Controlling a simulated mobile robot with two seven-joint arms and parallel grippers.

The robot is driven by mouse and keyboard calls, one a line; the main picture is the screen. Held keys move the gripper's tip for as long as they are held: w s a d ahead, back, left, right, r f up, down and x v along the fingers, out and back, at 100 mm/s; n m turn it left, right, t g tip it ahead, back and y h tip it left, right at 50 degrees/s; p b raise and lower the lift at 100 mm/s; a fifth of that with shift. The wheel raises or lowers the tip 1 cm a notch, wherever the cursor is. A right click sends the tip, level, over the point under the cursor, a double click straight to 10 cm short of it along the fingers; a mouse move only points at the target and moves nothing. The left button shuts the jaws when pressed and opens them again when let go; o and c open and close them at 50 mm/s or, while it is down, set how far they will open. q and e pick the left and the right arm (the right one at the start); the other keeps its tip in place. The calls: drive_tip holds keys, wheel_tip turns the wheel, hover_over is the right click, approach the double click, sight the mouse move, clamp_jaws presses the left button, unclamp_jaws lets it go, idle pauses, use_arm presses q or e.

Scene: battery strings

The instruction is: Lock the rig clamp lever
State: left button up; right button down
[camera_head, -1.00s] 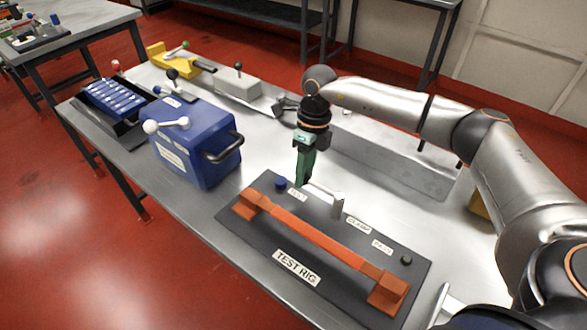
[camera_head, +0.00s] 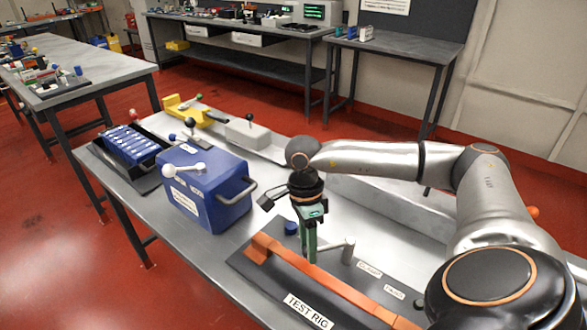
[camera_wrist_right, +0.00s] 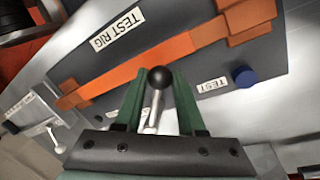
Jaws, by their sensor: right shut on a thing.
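The test rig (camera_head: 262,272) is a dark plate with an orange bar (camera_head: 315,280) along it. The clamp lever (camera_head: 332,246) is a pale rod running from a short upright post (camera_head: 348,250) to my right gripper (camera_head: 310,256). In the right wrist view, the lever's black ball knob (camera_wrist_right: 160,77) and rod (camera_wrist_right: 153,108) sit between the green fingers of my right gripper (camera_wrist_right: 158,84). It is shut on the lever, close beside the orange bar. The fingers hide the lever's end in the head view. My left gripper is not in view.
A blue button (camera_head: 291,228) sits beside the gripper on the rig. A blue box (camera_head: 205,190) with a handle and a black tray of blue cells (camera_head: 130,145) stand to the left. A yellow fixture (camera_head: 190,110) is at the back.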

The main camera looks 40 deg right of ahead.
drive_tip(key=shift+s+a+n+b, duration=0.25)
drive_tip(key=shift+s+n, duration=0.25)
drive_tip(key=shift+n, duration=0.15)
drive_tip(key=shift+s+a+n+b, duration=0.1)
drive_tip(key=shift+s+a+n, duration=0.15)
drive_tip(key=shift+s+n, duration=0.35)
drive_tip(key=shift+h, duration=0.3)
drive_tip(key=shift+s+n, duration=0.2)
drive_tip(key=shift+n, duration=0.05)
drive_tip(key=c, duration=0.5)
unclamp_jaws()
drive_tip(key=shift+w+r, duration=0.1)
drive_tip(key=shift+w+r, duration=0.1)
drive_tip(key=shift+r, duration=0.2)
drive_tip(key=r, duration=0.3)
drive_tip(key=w+r, duration=0.1)
drive_tip(key=r, duration=0.3)
drive_tip(key=w+r+p, duration=0.1)
drive_tip(key=r, duration=0.3)
drive_tip(key=shift+d+r, duration=0.2)
drive_tip(key=shift+r, duration=0.05)
drive_tip(key=shift+f, duration=0.1)
